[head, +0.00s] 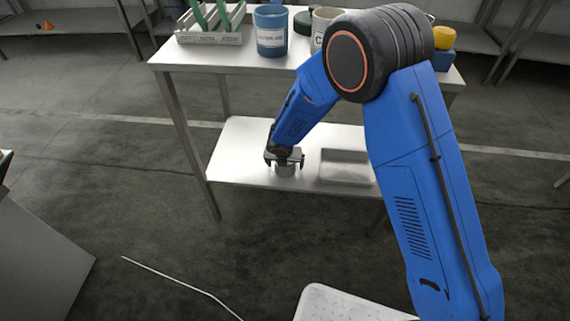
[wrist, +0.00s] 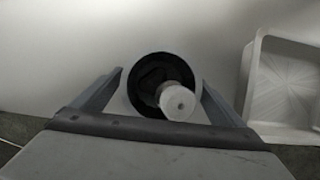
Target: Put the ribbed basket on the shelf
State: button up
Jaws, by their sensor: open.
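A small light-grey round vessel (head: 285,171) stands on the white lower shelf (head: 240,150) of the table, directly under my gripper (head: 284,158). In the wrist view I look down on this vessel (wrist: 150,68), with a dark round inside and a white cylindrical piece (wrist: 178,103) with a small hole in its end. This may be the ribbed basket, but I cannot make out ribs. My gripper (wrist: 163,82) is open, with one finger on each side of the vessel. I cannot tell whether the fingers touch it.
A shallow pale tray (head: 346,168) lies on the shelf to the right; its rim shows in the wrist view (wrist: 250,85). The table top (head: 215,56) above holds a blue tub (head: 271,32), a white tub (head: 322,18) and a rack (head: 212,36) with green items. The shelf's left part is clear.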

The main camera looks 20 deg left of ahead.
jog(key=v, duration=1.2)
jog(key=shift+s+r, duration=0.1)
